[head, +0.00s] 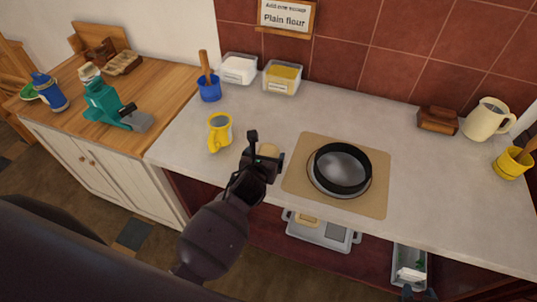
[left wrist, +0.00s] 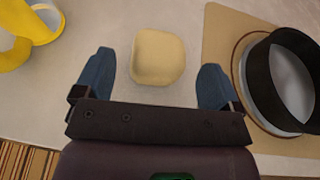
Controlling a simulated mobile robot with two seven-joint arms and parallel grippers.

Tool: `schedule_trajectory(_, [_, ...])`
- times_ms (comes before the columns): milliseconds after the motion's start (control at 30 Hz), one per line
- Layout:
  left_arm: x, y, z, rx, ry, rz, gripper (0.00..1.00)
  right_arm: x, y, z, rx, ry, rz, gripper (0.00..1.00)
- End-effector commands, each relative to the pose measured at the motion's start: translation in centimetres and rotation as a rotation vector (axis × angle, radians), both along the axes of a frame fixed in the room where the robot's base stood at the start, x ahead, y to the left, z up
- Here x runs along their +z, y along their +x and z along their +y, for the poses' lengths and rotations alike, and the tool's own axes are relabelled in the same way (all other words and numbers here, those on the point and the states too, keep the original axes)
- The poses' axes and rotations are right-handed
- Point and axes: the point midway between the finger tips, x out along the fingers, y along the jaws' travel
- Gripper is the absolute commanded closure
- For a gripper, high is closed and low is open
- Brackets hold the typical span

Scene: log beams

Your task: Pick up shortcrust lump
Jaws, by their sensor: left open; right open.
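The shortcrust lump (left wrist: 158,57) is a pale, rounded block on the grey counter. In the head view the lump (head: 267,150) is partly hidden by my left gripper. My left gripper (head: 267,148) is open above the counter, left of the mat. In the left wrist view the open fingers (left wrist: 156,72) stand to either side of the lump's near part, with clear gaps; nothing is held. My right gripper (head: 418,293) shows only its fingertips at the bottom edge, open, low in front of the counter.
A black ring tin (head: 343,168) stands on a tan mat (head: 298,180) right of the lump. A yellow mug (head: 220,132) stands to the left. Behind are a blue pot (head: 209,90) and two tubs (head: 238,68). The counter's right middle is clear.

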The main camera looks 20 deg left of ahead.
Motion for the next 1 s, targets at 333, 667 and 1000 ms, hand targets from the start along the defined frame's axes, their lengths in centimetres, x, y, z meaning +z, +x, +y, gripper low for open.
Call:
schedule_trajectory(333, [-1.5,3.7,0.1,0.0,-0.003,-0.001,0.11,-0.1,0.1,0.0,0.0,0.0,-0.002,0.57])
schedule_trajectory(667, [-1.9,4.6,0.2,-0.001,0.0,-0.001,0.11,-0.1,0.1,0.0,0.0,0.0,-0.003,0.57])
schedule_trajectory(1000, [-1.9,4.6,0.2,-0.001,0.0,0.0,0.52,0.0,0.1,0.0,0.0,0.0,-0.004,0.57])
